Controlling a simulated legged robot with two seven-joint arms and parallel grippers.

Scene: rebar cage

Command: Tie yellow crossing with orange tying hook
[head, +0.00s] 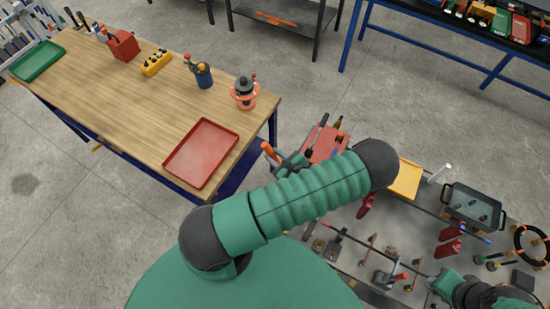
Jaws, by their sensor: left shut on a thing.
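My left gripper (277,158) shows past the corner of the wooden table, partly hidden behind my green upper arm. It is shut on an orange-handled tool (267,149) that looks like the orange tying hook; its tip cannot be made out. No rebar cage and no yellow crossing can be made out in this view.
The wooden table (125,92) at left bears a red tray (201,152), a green tray (37,60), a red box (122,45) and a spool (244,92). A low bench at right holds a yellow tray (407,179), a grey bin (473,205) and tools.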

